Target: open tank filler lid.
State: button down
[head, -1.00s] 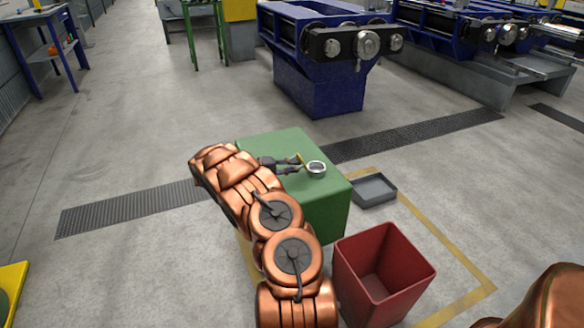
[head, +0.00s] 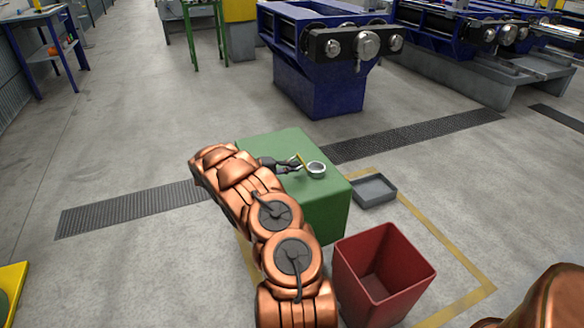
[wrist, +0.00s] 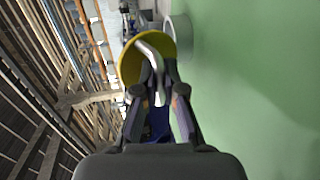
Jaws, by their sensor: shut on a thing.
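The green tank (head: 325,205) has a pale round filler neck (head: 316,169) on its top, its mouth uncovered. The yellow lid (head: 299,159) stands steeply tilted at the left side of the neck. In the wrist view the lid (wrist: 129,66) is a yellow disc with a bent silver handle (wrist: 152,52), beside the neck (wrist: 181,38). My gripper (head: 293,166) comes in from the left, low over the tank top. In the wrist view my gripper (wrist: 158,88) is shut on the handle. The fingers and handle hide part of the lid, and its hinge is not clear.
A red bin (head: 383,272) stands in front of the tank at the right. A shallow grey tray (head: 374,190) lies on the floor right of the tank. A blue machine (head: 318,75) stands behind.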

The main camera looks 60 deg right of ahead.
jog(key=shift+s+d+r+t+y, duration=0.1)
jog(key=shift+d+r+t+y, duration=0.1)
jog(key=shift+r+t+y, duration=0.3)
jog(key=shift+s+d+y, duration=0.15)
jog(key=shift+y, duration=0.35)
jog(key=c, duration=1.5)
grip_release()
jog(key=shift+c, duration=0.2)
jog(key=shift+r, duration=0.1)
jog(key=v, duration=1.2)
jog(key=shift+s+r, duration=0.1)
